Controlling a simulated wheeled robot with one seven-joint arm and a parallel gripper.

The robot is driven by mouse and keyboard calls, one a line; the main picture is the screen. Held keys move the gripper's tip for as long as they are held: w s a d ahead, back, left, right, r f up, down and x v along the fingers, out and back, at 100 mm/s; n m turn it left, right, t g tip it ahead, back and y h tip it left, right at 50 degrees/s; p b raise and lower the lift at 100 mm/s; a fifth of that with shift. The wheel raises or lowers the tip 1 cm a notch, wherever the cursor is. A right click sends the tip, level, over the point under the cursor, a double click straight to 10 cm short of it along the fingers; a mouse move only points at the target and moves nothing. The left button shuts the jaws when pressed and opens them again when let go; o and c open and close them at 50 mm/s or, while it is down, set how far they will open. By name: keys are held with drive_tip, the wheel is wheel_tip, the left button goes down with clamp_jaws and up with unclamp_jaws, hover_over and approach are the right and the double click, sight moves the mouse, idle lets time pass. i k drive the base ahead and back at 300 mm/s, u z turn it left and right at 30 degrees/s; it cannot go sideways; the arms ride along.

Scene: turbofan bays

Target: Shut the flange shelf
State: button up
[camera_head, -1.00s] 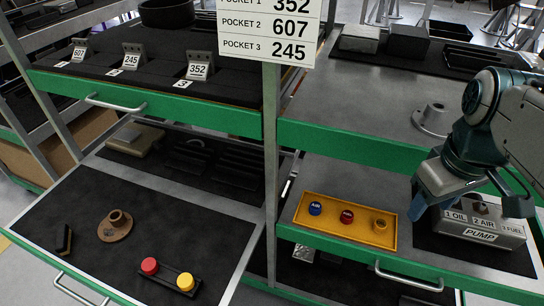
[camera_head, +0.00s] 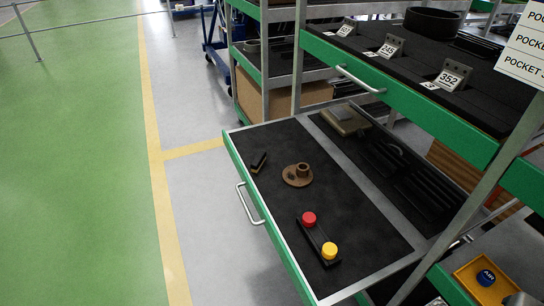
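The flange shelf (camera_head: 345,215) is a black-topped pull-out shelf with a green front edge, extended out of the rack at the lower middle. Its silver bar handle (camera_head: 250,204) is on the left-facing front. A brown round flange (camera_head: 297,175) with a raised hub lies on it. A small black part (camera_head: 259,160) lies near its far left corner. A black block with a red cap (camera_head: 309,219) and a yellow cap (camera_head: 329,251) lies toward the near end. My gripper is outside this view, so its state does not show.
Above the shelf is a green-fronted drawer (camera_head: 400,85) with numbered pockets and its own handle. A rack post (camera_head: 470,205) stands at the right. A yellow tray (camera_head: 480,275) is at the lower right. Open floor (camera_head: 190,200) lies left of the shelf.

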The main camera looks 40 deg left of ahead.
sight(383, 206)
drive_tip(key=i, duration=0.3)
drive_tip(key=u, duration=2.3)
drive_tip(key=i, duration=0.35)
drive_tip(key=z, duration=0.8)
